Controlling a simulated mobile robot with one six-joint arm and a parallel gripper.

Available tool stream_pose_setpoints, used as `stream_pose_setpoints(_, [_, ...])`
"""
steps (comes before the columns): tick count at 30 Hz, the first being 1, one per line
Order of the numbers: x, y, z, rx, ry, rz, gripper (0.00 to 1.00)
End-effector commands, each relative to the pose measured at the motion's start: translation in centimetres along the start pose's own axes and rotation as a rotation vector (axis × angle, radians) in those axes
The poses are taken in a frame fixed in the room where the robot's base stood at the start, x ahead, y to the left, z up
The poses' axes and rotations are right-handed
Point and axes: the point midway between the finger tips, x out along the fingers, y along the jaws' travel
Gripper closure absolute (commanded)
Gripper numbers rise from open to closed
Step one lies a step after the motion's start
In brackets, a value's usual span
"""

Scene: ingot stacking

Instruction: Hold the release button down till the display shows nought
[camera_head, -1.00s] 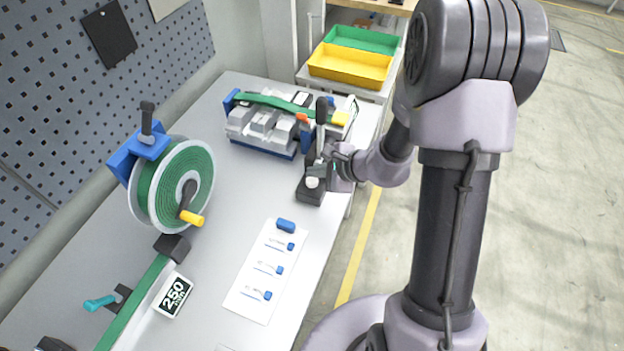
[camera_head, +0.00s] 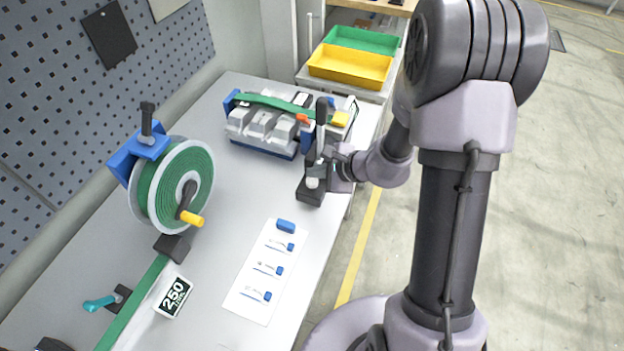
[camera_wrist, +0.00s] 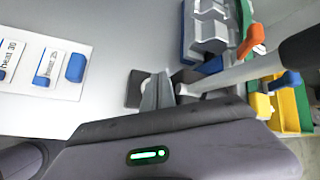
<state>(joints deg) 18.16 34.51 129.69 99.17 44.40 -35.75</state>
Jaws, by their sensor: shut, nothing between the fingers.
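A dark block (camera_head: 309,196) with a round white top (camera_head: 312,183) sits near the table's right edge; I cannot tell for sure that this is the release button. My gripper (camera_head: 325,174) is shut and empty, with its tips at or just over the white top. In the wrist view, the grey fingertips (camera_wrist: 158,84) overlap the round white part (camera_wrist: 147,84) of the block (camera_wrist: 134,90); contact is unclear. A panel reading 250 (camera_head: 174,296), with smaller text below, lies at the lower left. No other display is legible.
Strapped grey ingots (camera_head: 262,124) and an upright dark-handled lever (camera_head: 321,110) stand close behind my gripper. A green strap reel (camera_head: 182,185) stands at left. A card with blue tabs (camera_head: 248,302) lies in front. Yellow (camera_head: 350,68) and green (camera_head: 361,39) bins are behind.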

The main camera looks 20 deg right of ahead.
Motion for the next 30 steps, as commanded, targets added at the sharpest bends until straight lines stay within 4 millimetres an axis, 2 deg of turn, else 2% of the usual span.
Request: stream_pose_setpoints(30, [0.59, 0.42, -0.42, 0.000, 0.000, 0.000, 1.00])
